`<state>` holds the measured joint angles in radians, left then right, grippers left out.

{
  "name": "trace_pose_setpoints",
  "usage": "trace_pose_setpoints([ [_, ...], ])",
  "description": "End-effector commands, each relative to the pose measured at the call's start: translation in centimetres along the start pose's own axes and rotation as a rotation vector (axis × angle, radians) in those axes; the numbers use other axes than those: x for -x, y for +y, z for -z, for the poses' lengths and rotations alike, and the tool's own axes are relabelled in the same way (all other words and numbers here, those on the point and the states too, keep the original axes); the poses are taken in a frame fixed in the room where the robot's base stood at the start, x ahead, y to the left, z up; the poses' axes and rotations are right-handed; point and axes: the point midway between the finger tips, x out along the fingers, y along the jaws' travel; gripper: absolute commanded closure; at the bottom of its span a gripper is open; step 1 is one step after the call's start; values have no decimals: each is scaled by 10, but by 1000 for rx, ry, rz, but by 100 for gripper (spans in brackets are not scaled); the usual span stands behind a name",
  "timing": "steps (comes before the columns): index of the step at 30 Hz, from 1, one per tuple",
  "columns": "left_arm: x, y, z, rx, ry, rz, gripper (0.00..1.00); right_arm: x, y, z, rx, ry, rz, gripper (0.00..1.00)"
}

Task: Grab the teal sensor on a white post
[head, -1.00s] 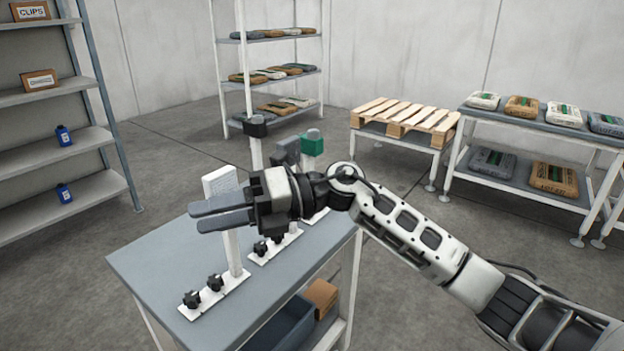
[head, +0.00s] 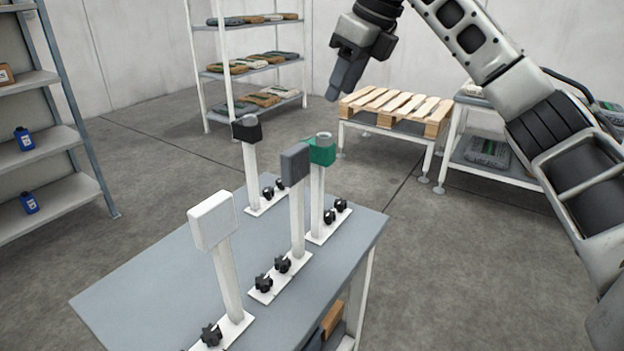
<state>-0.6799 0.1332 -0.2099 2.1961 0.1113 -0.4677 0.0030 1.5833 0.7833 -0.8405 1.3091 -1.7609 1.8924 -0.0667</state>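The teal sensor (head: 321,151) sits on top of a white post at the right far side of the grey table (head: 140,283). It has a grey round cap, and its left part is hidden behind the dark grey box on the post in front. My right gripper (head: 333,95) is raised in the air above and beyond the sensor in the picture, pointing down and apart from it. Its fingers show edge-on, so their opening cannot be seen. My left gripper is not in view.
On the same table stand posts with a white box (head: 212,220), a dark grey box (head: 295,164) and a black sensor (head: 247,128), close to the teal one. Black knobs (head: 283,263) sit on their bases. A wooden pallet (head: 398,108) lies on a stand behind.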

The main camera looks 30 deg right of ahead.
Motion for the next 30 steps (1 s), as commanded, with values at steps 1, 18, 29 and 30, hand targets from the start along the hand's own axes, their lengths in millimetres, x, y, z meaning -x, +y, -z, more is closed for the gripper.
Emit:
trace_pose_setpoints([
  [1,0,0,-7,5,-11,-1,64,-14,1,1,1,4,-3,60],
  [18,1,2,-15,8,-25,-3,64,-94,2,1,2,0,-4,60],
  [29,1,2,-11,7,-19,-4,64,-139,5,4,3,-1,-4,60],
  [30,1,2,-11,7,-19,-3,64,-140,5,4,2,-1,-4,60],
])
